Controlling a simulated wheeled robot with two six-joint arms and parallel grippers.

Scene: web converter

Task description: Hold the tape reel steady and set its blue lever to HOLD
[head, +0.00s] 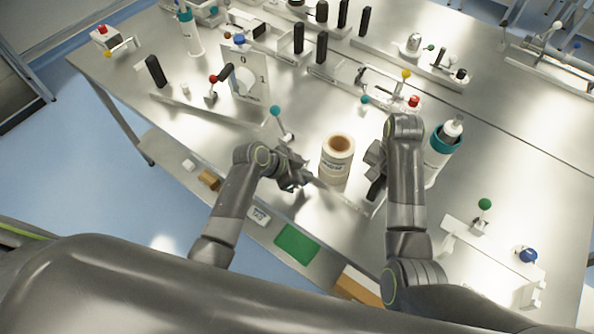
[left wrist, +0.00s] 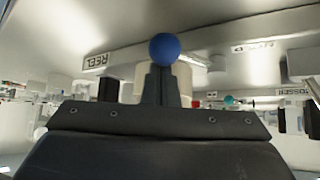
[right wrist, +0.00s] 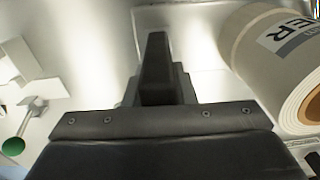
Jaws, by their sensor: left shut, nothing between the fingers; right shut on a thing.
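The tape reel (head: 337,160), a cream roll with a brown core, stands at the table's front edge between my grippers. It also shows in the right wrist view (right wrist: 275,55) and partly behind the blue ball in the left wrist view. My left gripper (head: 308,184) is shut and empty, left of the reel. The lever's blue ball (left wrist: 164,48) is right at its fingertips; I cannot tell whether they touch. A REEL label (left wrist: 96,61) is left of the ball, a HOLD label (left wrist: 258,46) right. My right gripper (head: 376,172) is shut on a black handle (head: 376,189) beside the reel.
A teal-banded bottle (head: 441,148) stands right of my right arm. A teal-knobbed lever (head: 277,116) stands behind my left gripper. A white bracket with a green-knobbed lever (head: 482,212) is at the right. Black posts and fixtures fill the back.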

